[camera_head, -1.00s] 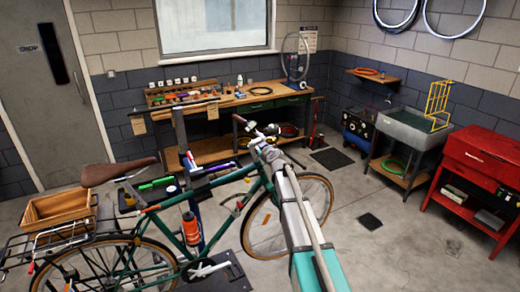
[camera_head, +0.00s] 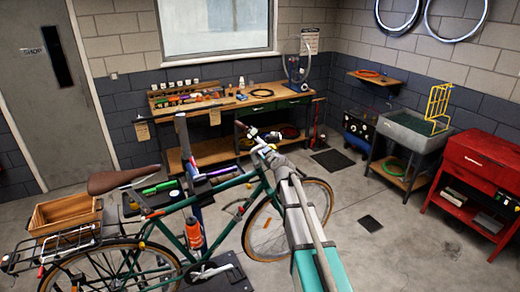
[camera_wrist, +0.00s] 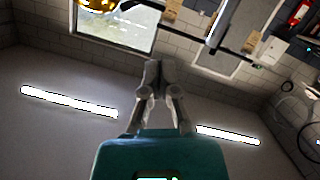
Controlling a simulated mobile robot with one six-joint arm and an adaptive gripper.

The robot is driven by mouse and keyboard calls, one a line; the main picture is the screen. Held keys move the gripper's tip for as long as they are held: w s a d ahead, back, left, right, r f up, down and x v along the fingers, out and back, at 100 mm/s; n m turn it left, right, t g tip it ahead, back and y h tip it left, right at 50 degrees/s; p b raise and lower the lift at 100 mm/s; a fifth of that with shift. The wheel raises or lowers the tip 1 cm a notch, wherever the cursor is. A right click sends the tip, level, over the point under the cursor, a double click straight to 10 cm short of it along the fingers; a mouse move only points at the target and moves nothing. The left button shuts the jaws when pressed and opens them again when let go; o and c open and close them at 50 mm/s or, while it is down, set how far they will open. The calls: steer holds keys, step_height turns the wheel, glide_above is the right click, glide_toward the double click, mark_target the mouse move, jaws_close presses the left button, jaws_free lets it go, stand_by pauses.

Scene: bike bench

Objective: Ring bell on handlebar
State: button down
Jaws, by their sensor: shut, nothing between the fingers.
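A green bicycle (camera_head: 228,183) with a brown saddle stands in the middle of the head view, its handlebar (camera_head: 243,127) at the upper right of the frame. My gripper (camera_head: 262,147) is at the handlebar; its tips are too small there to tell contact. In the wrist view my gripper (camera_wrist: 154,66) has its fingers together with nothing between them. A shiny brass-coloured domed thing (camera_wrist: 97,4), probably the bell, is cut off by the top edge, up and left of the fingertips and apart from them in the picture. I cannot make out the bell in the head view.
A workbench (camera_head: 225,103) with tools stands behind the bicycle. A repair stand (camera_head: 183,137) rises beside the frame. A grey sink (camera_head: 408,130) and a red tool cabinet (camera_head: 478,160) stand at the right. The floor between them and the bicycle is mostly clear.

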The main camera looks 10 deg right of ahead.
steer(key=shift+p+v, duration=0.35)
steer(key=shift+v, duration=1.8)
steer(key=shift+d, duration=0.15)
steer(key=shift+w+d+r+m+g+y+p, duration=0.2)
steer(key=shift+d+r+m+y+p, duration=0.1)
steer(key=shift+d+r+m+p, duration=0.5)
steer(key=shift+w+d+r+m+g+y+p, duration=0.1)
steer(key=shift+w+d+r+m+y+p, duration=0.2)
steer(key=shift+d+r+m+p, duration=0.4)
steer(key=shift+a+f, duration=0.15)
steer(key=shift+a, duration=0.1)
steer(key=w+a+f+b, duration=0.3)
steer(key=w+f+b, duration=0.3)
steer(key=w, duration=0.3)
steer(key=shift+f, duration=0.2)
